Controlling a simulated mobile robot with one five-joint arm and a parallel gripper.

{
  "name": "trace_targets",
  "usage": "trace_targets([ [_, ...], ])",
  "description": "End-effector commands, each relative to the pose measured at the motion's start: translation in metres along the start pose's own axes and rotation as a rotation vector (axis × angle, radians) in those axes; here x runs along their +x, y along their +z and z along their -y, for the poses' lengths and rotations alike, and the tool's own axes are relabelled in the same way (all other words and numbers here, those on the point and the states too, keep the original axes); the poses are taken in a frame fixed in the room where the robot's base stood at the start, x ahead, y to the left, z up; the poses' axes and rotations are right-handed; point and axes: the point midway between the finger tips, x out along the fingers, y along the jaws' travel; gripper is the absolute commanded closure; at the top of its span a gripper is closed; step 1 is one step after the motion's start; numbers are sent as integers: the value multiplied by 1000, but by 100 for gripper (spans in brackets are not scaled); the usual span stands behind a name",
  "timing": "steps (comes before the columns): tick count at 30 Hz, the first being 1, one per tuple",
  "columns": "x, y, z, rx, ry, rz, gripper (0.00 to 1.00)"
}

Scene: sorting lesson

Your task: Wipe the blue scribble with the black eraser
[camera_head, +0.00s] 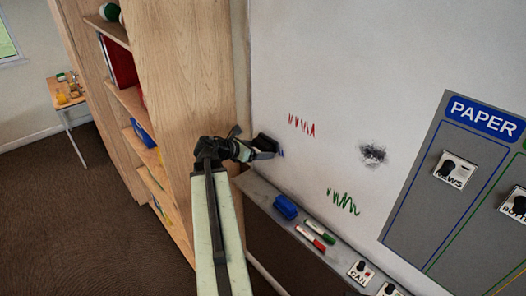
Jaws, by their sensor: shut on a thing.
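My gripper (250,150) is shut on the black eraser (266,143) at the left part of the whiteboard. The eraser is up against or very close to the board; I cannot tell if it touches. A small bit of the blue scribble (281,153) shows just right of the eraser. Any other part of it is hidden behind the eraser and gripper.
The whiteboard (330,60) also bears a red scribble (301,125), a green scribble (343,201) and a black smudge (373,154). The ledge below holds a blue eraser (285,206), markers (315,238) and a CAN piece (361,272). A wooden bookcase (190,70) stands left.

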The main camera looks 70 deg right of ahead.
Motion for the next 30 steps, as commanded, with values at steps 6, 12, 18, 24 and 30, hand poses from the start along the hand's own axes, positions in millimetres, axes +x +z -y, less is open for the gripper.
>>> trace_targets([
  [6, 0, 1, -16, 1, 0, 2, 84],
  [12, -1, 1, -21, 0, 1, 2, 84],
  [18, -2, 1, -41, 0, 1, 1, 84],
  [24, -3, 1, -50, 0, 0, 1, 84],
  [30, -3, 1, -57, 0, 1, 1, 84],
])
